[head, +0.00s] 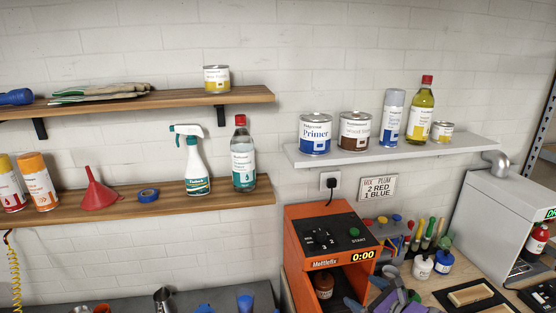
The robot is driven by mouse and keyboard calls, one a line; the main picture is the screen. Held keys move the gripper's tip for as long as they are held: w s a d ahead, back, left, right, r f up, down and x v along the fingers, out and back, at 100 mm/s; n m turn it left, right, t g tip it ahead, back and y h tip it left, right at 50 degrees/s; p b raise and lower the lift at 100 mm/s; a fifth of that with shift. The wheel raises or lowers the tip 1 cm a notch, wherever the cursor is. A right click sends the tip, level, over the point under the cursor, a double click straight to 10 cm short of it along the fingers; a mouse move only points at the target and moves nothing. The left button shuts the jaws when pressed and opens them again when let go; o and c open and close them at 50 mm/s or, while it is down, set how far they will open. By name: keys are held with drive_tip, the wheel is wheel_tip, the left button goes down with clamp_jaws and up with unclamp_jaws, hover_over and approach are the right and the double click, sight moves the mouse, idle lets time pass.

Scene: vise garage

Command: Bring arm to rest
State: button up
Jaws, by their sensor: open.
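What looks like my gripper (362,290) shows at the bottom edge of the head view, in front of the orange mixing machine's right side. Its two dark grey fingers are apart, with a purple part behind them. I see nothing held between them. The rest of the arm is cut off by the frame's lower edge.
The orange machine (328,222) reads 0:00 and has a small brown container (323,285) in its opening. Bottles and brushes stand on the bench to its right, before a grey machine (497,215). Wooden shelves (150,205) and a white shelf (395,151) hold cans and bottles.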

drive_tip(key=s+a+r+n+g+y+b, duration=0.1)
drive_tip(key=s+a+r+n+g+y, duration=0.15)
drive_tip(key=a+r+n, duration=0.4)
drive_tip(key=s+a+r+n+g+y+b, duration=0.1)
drive_tip(key=s+a+n+g+y, duration=0.2)
drive_tip(key=a, duration=0.6)
drive_tip(key=s+a+n+g+h+b, duration=0.15)
drive_tip(key=s+a+n+g, duration=0.25)
drive_tip(key=s+a+n, duration=0.55)
drive_tip(key=s+d+f+n+g+h+b, duration=0.2)
drive_tip(key=s+d+f+n+h, duration=0.15)
drive_tip(key=s, duration=0.65)
drive_tip(key=s+d+f+n+g+h+b, duration=0.2)
drive_tip(key=s+d+n+g+h+b, duration=0.15)
drive_tip(key=s, duration=0.65)
drive_tip(key=s+d+n+h, duration=0.1)
drive_tip(key=s+d+h, duration=0.3)
drive_tip(key=s+d, duration=0.1)
drive_tip(key=shift+d+n+t, duration=0.3)
drive_tip(key=shift+d+t, duration=0.1)
drive_tip(key=shift+d, duration=0.45)
drive_tip(key=shift+f, duration=0.1)
